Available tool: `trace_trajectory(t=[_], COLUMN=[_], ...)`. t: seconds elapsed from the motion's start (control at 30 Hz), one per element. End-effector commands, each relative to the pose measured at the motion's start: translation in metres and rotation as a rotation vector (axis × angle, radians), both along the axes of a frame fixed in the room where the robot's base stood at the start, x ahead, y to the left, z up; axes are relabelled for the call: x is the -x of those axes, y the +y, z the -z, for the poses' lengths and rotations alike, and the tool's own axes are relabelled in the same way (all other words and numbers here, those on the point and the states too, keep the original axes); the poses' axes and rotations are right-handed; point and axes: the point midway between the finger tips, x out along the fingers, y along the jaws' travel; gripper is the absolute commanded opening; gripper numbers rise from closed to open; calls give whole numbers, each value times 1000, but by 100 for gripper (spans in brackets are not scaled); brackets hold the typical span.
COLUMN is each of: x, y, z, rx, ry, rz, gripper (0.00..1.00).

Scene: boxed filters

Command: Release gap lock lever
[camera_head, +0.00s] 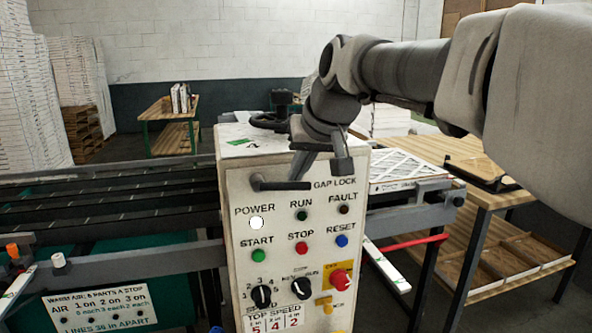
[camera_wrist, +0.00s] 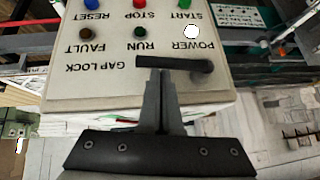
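The gap lock lever (camera_head: 280,184) is a dark handle on the upper front of the white control box (camera_head: 240,285), left of the GAP LOCK label. It lies roughly level, with its pivot at the left and its free end at the right. My gripper (camera_head: 296,175) reaches down in front of the box at the lever's free half. In the wrist view, the lever (camera_wrist: 190,64) runs across the tips of my gripper (camera_wrist: 161,74). The two fingers lie close together and look shut. I cannot tell whether the tips touch the lever; nothing shows clearly between them.
Below the lever are indicator lamps, a red stop button (camera_head: 301,248), other buttons and knobs. A dark handwheel (camera_head: 268,121) sits on top of the box. A conveyor (camera_head: 110,205) lies left; a framed filter (camera_head: 400,168) and a wooden table (camera_head: 480,225) stand right.

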Motion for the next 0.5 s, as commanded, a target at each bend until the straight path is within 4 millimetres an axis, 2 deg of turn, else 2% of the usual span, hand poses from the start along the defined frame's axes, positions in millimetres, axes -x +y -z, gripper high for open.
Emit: trace_trajectory(t=[0.17,0.5], x=[-1,-3], y=[-4,-8], z=[11,38], rx=[-91,-389], ry=[28,113], rz=[4,2], gripper=[0,0])
